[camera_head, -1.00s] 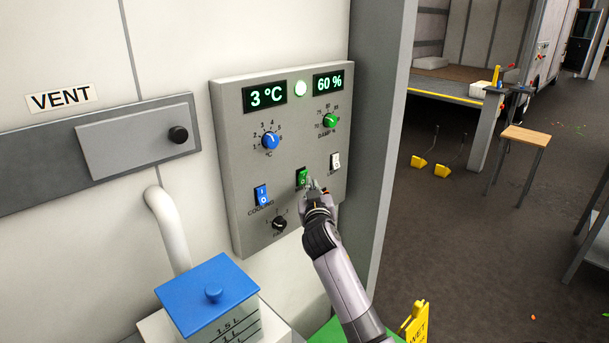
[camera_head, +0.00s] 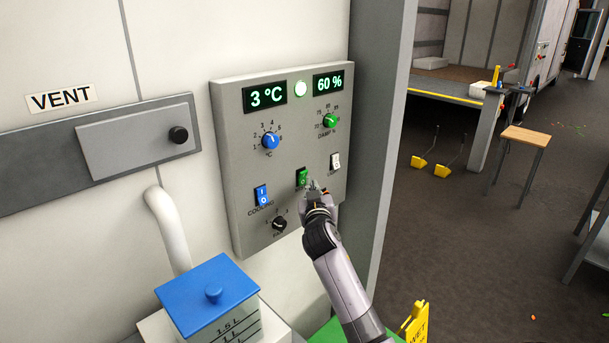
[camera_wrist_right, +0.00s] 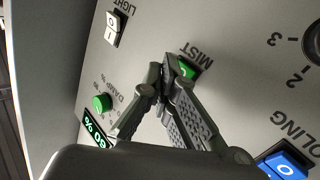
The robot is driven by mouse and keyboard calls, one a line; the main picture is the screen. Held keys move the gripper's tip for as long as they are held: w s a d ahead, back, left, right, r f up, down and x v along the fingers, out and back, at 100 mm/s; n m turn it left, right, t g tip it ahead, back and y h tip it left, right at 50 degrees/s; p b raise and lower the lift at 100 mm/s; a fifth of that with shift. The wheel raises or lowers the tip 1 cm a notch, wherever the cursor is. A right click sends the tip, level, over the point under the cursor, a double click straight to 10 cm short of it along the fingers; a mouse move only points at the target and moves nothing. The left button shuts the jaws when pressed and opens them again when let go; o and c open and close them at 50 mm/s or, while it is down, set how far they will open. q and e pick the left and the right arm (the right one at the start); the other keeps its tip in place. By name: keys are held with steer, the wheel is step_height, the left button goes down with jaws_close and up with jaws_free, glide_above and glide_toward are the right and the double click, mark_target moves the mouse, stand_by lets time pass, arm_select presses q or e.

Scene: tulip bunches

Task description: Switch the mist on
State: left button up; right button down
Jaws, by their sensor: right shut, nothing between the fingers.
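The green mist switch (camera_head: 302,178) is on the grey control panel (camera_head: 232,200), in its lower middle. In the right wrist view the green switch (camera_wrist_right: 187,69) sits beside the word MIST, partly hidden by my fingertips. My right gripper (camera_head: 314,188) is shut and empty, with its tips at the switch's lower right in the head view. In the right wrist view the closed fingertips (camera_wrist_right: 170,68) overlap the switch's edge; I cannot tell whether they touch it. My left gripper is not in view.
The blue cooling switch (camera_head: 261,195) is left of the mist switch and the white light switch (camera_head: 336,162) right of it. A black knob (camera_head: 279,224) is below. A blue-lidded tank (camera_head: 213,293) stands lower left. The displays read 3 °C and 60 %.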

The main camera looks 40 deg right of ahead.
steer(key=shift+w+r, duration=0.2)
steer(key=shift+w, duration=0.2)
steer(key=shift+w+r, duration=0.15)
steer(key=shift+w, duration=0.2)
stand_by(0.9)
steer(key=shift+s, duration=0.15)
steer(key=shift+s+f, duration=0.3)
steer(key=shift+s, duration=0.35)
steer(key=shift+s+d+f+p, duration=0.1)
steer(key=shift+s+f, duration=0.25)
steer(key=shift+s, duration=0.4)
steer(key=shift+s+d+f+p, duration=0.15)
steer(key=shift+s+f, duration=0.15)
steer(key=shift+s, duration=0.5)
steer(key=shift+s+a+f+p, duration=0.1)
steer(key=shift+s+f, duration=0.25)
steer(key=shift+s, duration=0.4)
